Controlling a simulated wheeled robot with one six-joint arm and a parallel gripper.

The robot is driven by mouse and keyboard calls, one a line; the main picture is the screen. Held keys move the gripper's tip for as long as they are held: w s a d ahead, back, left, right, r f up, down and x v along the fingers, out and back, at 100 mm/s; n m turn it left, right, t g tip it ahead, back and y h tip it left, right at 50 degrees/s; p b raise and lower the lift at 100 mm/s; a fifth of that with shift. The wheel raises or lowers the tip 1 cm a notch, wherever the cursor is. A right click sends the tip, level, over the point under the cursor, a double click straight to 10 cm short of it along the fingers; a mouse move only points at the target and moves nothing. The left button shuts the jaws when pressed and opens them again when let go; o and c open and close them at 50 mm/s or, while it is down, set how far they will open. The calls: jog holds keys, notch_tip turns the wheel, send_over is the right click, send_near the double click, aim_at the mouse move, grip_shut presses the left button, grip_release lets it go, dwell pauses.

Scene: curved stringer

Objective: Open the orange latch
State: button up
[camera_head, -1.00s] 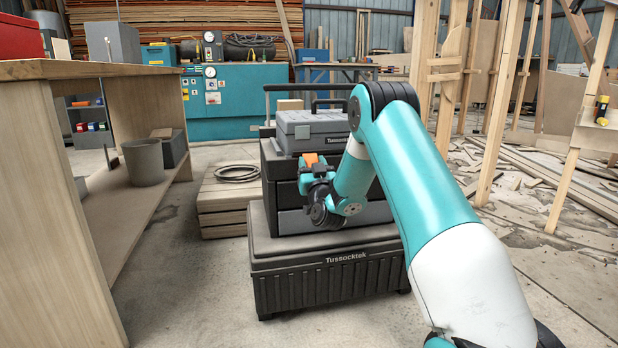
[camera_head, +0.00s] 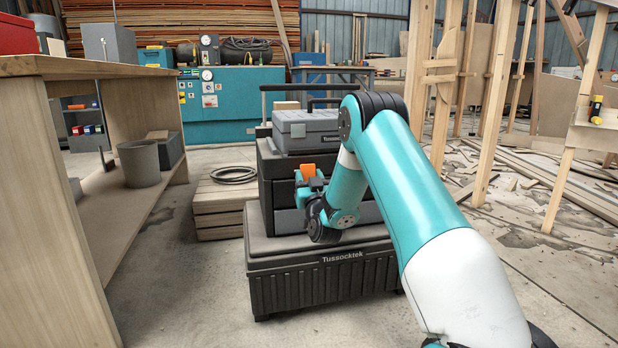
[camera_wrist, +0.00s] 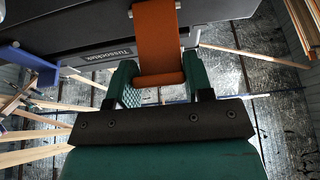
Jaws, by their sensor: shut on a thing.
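The orange latch (camera_head: 308,170) is on the front of the stacked toolboxes, below the grey top case. In the wrist view the latch (camera_wrist: 157,40) is a wide orange strap hanging from a metal pin at the dark case's edge. My gripper (camera_head: 308,187) is at the latch, in front of the stack. In the wrist view, the green fingers of my gripper (camera_wrist: 158,78) stand on both sides of the latch's lower end and are shut on it. My wrist hides part of the front around the latch in the head view.
The grey top case (camera_head: 305,132) sits on the dark boxes, above a wide black base box (camera_head: 320,285). A wooden workbench (camera_head: 50,190) stands at left, a pallet with a coiled hose (camera_head: 233,175) behind. Timber frames stand at right. The floor between bench and stack is clear.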

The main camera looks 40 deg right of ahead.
jog(key=shift+d+f, duration=0.1)
jog(key=shift+f, duration=0.25)
jog(key=o, duration=1.2)
jog(key=shift+d, duration=0.1)
jog(key=shift+o, duration=0.3)
jog(key=shift+r, duration=0.15)
jog(key=shift+a, duration=0.2)
jog(key=b+v, duration=0.7)
jog(key=v, duration=1)
jog(key=shift+s, duration=0.2)
